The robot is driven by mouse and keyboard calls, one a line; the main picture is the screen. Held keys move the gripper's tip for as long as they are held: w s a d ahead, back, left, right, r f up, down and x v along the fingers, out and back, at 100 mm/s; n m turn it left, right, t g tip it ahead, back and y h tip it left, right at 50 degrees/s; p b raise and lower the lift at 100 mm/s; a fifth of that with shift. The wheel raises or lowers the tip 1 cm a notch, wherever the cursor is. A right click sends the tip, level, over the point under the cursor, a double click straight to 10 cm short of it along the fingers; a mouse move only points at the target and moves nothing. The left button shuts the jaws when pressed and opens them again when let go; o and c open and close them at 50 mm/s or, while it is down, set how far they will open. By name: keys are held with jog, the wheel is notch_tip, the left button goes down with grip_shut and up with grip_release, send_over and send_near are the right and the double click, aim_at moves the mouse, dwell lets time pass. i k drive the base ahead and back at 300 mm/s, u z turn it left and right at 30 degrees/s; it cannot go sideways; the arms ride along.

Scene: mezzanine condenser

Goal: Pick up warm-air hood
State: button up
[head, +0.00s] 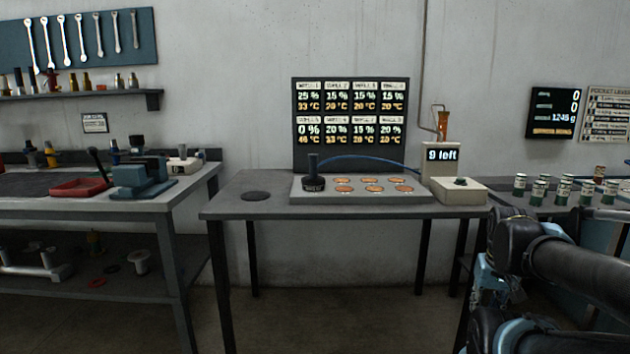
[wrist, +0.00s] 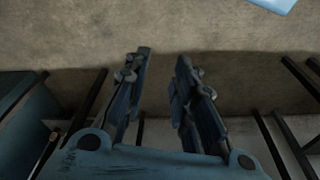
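The warm-air hood appears to be the black piece with an upright handle (head: 313,178) at the left end of the grey plate on the middle table, in the head view. A blue hose (head: 365,160) runs from near its top toward the right. My gripper shows in the wrist view (wrist: 164,56) with its two fingers apart and nothing between them. In the head view my arm is at the lower right, well right of the hood and apart from it. The hood does not show in the wrist view.
The grey plate (head: 420,198) holds several copper-coloured discs. A dark round pad (head: 256,196) lies to its left. Several green-and-white jars (head: 565,188) stand on the right table. A vise (head: 143,176) is on the left bench.

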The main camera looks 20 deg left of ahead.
aim_at(313, 183)
jog(key=z, duration=1.85)
jog(key=k, duration=1.55)
jog(key=u, duration=1.4)
jog(key=i, duration=1)
